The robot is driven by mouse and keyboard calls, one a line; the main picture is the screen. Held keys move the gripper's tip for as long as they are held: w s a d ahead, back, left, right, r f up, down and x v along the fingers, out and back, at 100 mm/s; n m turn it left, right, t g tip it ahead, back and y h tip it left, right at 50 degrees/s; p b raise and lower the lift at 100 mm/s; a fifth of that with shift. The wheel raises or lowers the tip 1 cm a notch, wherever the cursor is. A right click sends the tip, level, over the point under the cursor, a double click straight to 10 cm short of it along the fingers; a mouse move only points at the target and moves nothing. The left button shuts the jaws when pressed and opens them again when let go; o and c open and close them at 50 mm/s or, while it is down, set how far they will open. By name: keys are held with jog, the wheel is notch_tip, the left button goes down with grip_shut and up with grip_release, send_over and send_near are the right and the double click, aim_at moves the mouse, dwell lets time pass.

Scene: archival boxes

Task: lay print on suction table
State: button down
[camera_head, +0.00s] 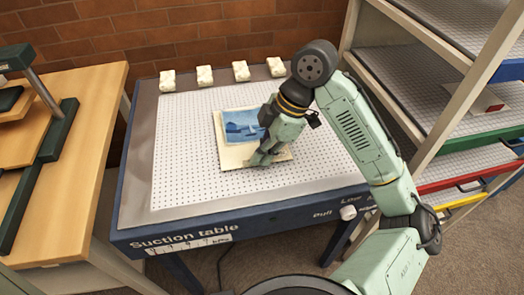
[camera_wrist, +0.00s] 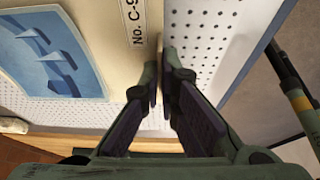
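The print (camera_head: 243,124) is a blue picture on a cream mount and lies over the middle of the suction table (camera_head: 180,188). I cannot tell whether all of it touches the surface. The wrist view shows the blue picture (camera_wrist: 50,55) and a label reading "No. C-9" beside the mount's edge. My gripper (camera_head: 262,158) is at the near part of the mount, covering some of it. In the wrist view its fingers (camera_wrist: 160,75) are close together, with the mount's edge running between them; they appear shut on that edge, though the contact is hidden.
Several small white blocks (camera_head: 205,75) line the table's back edge by the brick wall. A wooden bench (camera_head: 70,190) with a green-edged device stands left. Shelves (camera_head: 440,95) with perforated trays stand right. The table's left side is clear. A knob (camera_head: 348,212) is on its front.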

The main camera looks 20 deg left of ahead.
jog(key=c, duration=2.3)
grip_release()
jog(key=shift+f, duration=0.35)
jog(key=o, duration=0.5)
jog(key=b+v, duration=0.1)
jog(key=v, duration=1.1)
jog(key=shift+r, duration=0.3)
